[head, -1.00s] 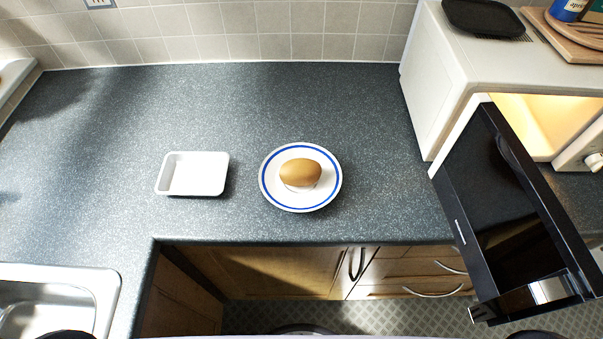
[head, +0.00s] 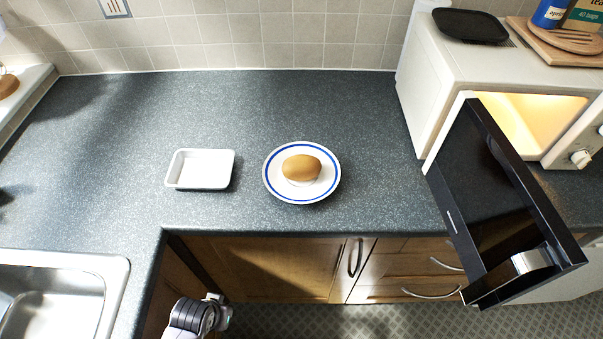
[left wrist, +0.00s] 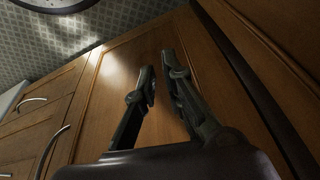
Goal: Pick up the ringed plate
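The ringed plate (head: 273,187), white with a blue ring near its rim, lies flat on the dark speckled counter near its front edge. A brown, rounded food item like a bun or potato (head: 301,167) sits on it. My left arm shows at the bottom of the head view, low in front of the cabinets and away from the plate. In the left wrist view my left gripper (left wrist: 160,72) has its two fingers apart with nothing between them, facing the wooden cabinet fronts. My right gripper is not in view.
A white rectangular tray (head: 203,170) lies left of the plate. A microwave (head: 462,62) stands at the right, its black door (head: 495,200) open and jutting past the counter front. A sink (head: 70,300) is at lower left. The counter behind the plate is clear.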

